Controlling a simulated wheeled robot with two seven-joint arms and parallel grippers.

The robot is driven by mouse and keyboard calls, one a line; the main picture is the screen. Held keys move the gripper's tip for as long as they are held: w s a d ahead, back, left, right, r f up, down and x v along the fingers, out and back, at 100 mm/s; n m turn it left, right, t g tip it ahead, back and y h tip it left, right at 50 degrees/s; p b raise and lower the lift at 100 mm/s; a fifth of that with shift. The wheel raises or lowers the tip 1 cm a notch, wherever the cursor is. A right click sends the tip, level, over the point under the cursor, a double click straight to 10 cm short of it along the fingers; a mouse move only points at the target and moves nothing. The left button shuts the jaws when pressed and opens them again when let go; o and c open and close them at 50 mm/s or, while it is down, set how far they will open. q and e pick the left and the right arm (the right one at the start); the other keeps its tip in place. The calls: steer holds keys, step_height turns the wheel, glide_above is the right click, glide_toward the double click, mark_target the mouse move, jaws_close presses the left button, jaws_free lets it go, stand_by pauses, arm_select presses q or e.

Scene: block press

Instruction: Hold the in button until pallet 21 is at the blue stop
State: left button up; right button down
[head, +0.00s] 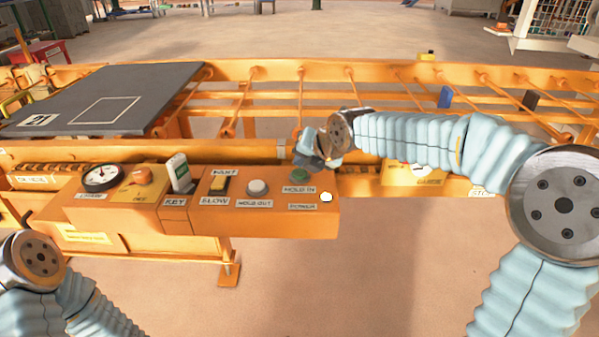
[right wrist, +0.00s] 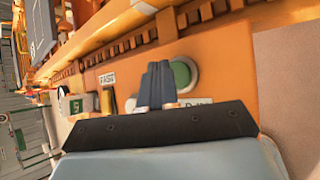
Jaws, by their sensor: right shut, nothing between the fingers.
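The dark grey pallet (head: 135,90), with a number label that looks like 21 (head: 40,120), lies on the rollers at the left. The blue stop (head: 445,97) stands on the conveyor farther right, well apart from the pallet. The green hold-in button (head: 300,176) is on the orange panel and also shows in the right wrist view (right wrist: 184,74). My right gripper (head: 308,160) is shut and empty, just above and behind that button. Its dark fingers (right wrist: 158,80) partly cover the button; I cannot tell whether they touch it. My left gripper is out of view.
A dark block (head: 530,100) stands right of the blue stop. Rollers between pallet and blue stop look clear.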

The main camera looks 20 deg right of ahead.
mark_target(303, 174)
steer(key=shift+f, duration=0.1)
stand_by(0.7)
steer(key=shift+f+b, duration=0.3)
steer(key=shift+b, duration=0.15)
steer(key=shift+f+b, duration=0.45)
steer(key=shift+f, duration=0.1)
stand_by(0.5)
steer(key=shift+r, duration=0.2)
stand_by(4.3)
steer(key=shift+r+p, duration=0.65)
steer(key=shift+r, duration=0.15)
steer(key=shift+r+p, duration=1.8)
steer(key=shift+r, duration=0.7)
